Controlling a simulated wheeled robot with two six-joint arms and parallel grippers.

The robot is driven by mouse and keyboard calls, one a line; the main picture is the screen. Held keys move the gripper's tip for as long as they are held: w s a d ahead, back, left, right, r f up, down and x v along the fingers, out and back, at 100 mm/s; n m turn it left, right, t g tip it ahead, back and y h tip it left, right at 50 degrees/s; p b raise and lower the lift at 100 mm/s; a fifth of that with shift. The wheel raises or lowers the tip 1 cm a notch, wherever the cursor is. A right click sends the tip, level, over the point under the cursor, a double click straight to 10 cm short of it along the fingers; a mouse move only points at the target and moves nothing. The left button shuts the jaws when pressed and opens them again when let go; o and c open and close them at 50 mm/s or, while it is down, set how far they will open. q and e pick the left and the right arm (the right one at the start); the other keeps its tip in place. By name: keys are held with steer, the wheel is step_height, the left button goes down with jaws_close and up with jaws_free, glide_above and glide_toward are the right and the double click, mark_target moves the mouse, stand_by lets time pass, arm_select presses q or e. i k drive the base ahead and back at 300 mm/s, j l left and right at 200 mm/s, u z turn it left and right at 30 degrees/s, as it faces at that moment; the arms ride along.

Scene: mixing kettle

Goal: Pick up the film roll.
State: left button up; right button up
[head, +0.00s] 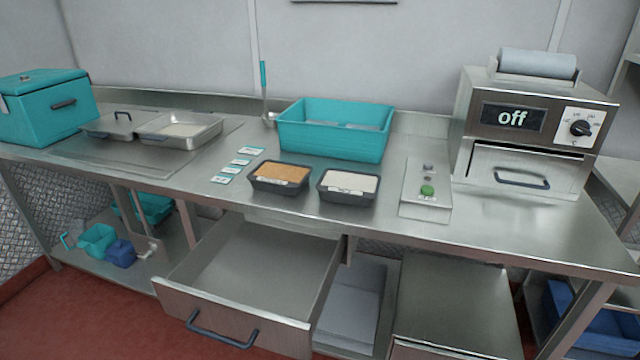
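The film roll (538,64) is a pale blue-grey cylinder. It lies on its side in a light holder on top of the steel oven-like machine (535,128) at the right end of the counter. The machine's display reads "off" and its front door is shut. Neither of my grippers shows in the head view.
The steel counter (480,230) holds a teal bin (335,143), two dark trays with brown (280,178) and white (348,187) contents, a green-button panel (427,190), steel pans (180,130) and a teal box (45,110). An empty drawer (255,262) stands open below, jutting forward.

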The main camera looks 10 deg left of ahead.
mark_target(561, 66)
steer(key=u, duration=1.05)
steer(key=z, duration=1.7)
steer(key=i+l, duration=0.15)
steer(key=l, duration=0.4)
steer(key=i+l+u, duration=0.15)
steer(key=l, duration=0.35)
steer(key=i+l, duration=0.1)
steer(key=l, duration=0.45)
steer(key=i+l+u, duration=0.1)
steer(key=l, duration=0.45)
